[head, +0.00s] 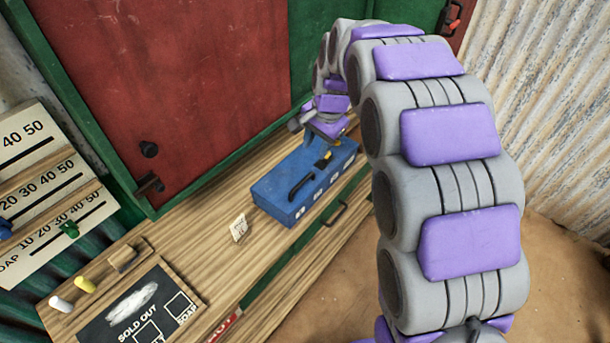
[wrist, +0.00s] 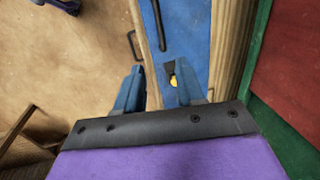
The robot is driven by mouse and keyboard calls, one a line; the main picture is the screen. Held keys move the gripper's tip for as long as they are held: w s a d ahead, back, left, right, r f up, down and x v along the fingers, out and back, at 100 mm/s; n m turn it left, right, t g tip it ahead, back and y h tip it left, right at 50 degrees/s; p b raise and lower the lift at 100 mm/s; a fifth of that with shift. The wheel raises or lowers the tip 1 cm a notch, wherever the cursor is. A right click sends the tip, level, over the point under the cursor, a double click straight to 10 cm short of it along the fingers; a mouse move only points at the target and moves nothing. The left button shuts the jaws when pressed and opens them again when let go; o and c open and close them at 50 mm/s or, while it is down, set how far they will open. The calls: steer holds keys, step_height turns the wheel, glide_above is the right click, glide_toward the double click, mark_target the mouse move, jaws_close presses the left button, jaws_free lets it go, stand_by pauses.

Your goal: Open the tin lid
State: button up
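The blue tin (head: 300,180) stands on the wooden counter, its lid down, with a black handle (head: 301,187) on top. A dark and yellow latch (head: 323,163) sits on the lid. In the wrist view the tin (wrist: 188,38) runs up the middle, with the latch (wrist: 172,76) just ahead of my fingers. My gripper (wrist: 160,85) is open, its two blue fingers apart, with the latch between them or just beyond. In the head view my gripper (head: 318,140) is over the tin's far end, partly hidden by my arm.
A small white card (head: 239,228) stands on the counter left of the tin. A black "SOLD OUT" board (head: 135,312) and chalk pieces (head: 85,285) lie at the near left. A red shutter (head: 180,80) rises behind. A drawer handle (head: 337,214) is below the counter edge.

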mark_target(305, 179)
steer(key=a+f, duration=0.1)
steer(key=f, duration=0.2)
steer(key=a+f+b, duration=0.1)
steer(key=f, duration=0.3)
steer(key=w+a+f+b, duration=0.1)
steer(key=f, duration=0.3)
steer(key=shift+w+f, duration=0.1)
steer(key=shift+f, duration=0.15)
steer(key=shift+w+d+f+b, duration=0.1)
steer(key=shift+f+b, duration=0.2)
steer(key=shift+f, duration=0.1)
steer(key=shift+w+d+f, duration=0.1)
steer(key=shift+d+f, duration=0.3)
steer(key=shift+a, duration=0.1)
steer(key=shift+a, duration=0.15)
steer(key=shift+c, duration=0.4)
steer(key=shift+a, duration=0.25)
steer(key=c, duration=0.3)
steer(key=shift+d, duration=0.25)
jaws_close()
